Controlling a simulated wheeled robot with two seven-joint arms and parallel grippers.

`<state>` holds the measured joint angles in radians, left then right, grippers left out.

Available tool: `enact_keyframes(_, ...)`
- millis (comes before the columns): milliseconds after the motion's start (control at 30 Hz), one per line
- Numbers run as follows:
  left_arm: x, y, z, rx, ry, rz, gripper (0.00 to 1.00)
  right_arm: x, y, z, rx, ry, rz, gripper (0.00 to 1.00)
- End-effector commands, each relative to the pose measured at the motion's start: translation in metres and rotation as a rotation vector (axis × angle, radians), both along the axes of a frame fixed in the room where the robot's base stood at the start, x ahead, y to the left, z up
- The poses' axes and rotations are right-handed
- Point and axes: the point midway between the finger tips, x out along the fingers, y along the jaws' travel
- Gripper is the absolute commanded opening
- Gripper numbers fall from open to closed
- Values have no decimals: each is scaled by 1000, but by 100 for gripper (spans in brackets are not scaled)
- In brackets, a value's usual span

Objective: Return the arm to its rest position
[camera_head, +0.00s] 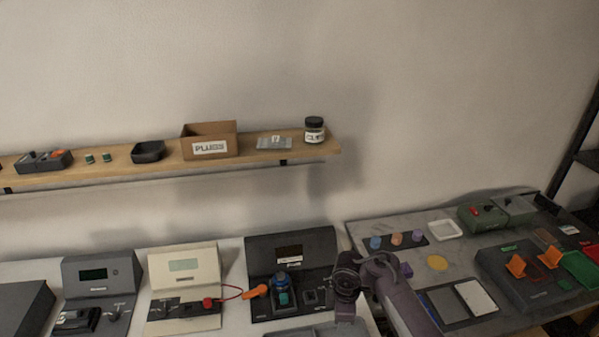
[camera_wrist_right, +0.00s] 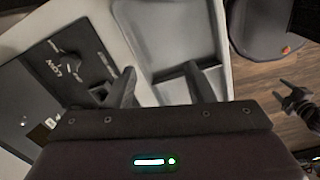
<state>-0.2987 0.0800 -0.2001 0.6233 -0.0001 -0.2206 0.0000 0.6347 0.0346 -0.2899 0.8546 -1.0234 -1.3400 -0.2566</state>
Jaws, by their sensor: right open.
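My right arm comes in from the lower right in the head view, over the gap between the white bench and the grey table. My right gripper (camera_head: 345,308) points down there, and its fingertips are hard to make out. In the right wrist view my right gripper (camera_wrist_right: 162,88) has its two dark fingers wide apart with nothing between them. It is above a grey tray (camera_wrist_right: 182,35), beside a dark device panel (camera_wrist_right: 70,62).
A dark tester (camera_head: 318,248) with a blue-and-green part stands left of the gripper. A cream tester (camera_head: 183,258) has a red lead. A black tray (camera_head: 455,306) and a dark grey case (camera_head: 505,275) lie right of the arm. A wall shelf (camera_head: 270,158) holds a plugs box (camera_head: 210,148).

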Motion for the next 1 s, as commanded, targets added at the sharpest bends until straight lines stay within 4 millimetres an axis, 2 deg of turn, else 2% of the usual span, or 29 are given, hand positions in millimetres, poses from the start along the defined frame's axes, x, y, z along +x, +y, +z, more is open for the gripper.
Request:
enact_keyframes(367, 6, 0, 1, -1, -9, 0, 52, -19, 1, -8, 17, -61, -158, 48)
enact_keyframes(567, 1, 0, 0, 1, -1, 0, 52, -43, -4, -7, 37, -107, -315, 48)
enact_keyframes(667, -4, 1, -1, 1, 6, 0, 52, -64, -10, -2, 54, -136, -434, 48)
enact_keyframes(767, -6, 1, -1, 2, 9, 0, 52, -93, -21, 10, 79, -168, -590, 48)
enact_keyframes(900, -4, 1, -1, 1, 7, 0, 52, -137, -39, 38, 118, -203, -811, 48)
enact_keyframes(1000, -4, 1, -1, 1, 6, 0, 52, -162, -50, 57, 142, -217, -931, 48)
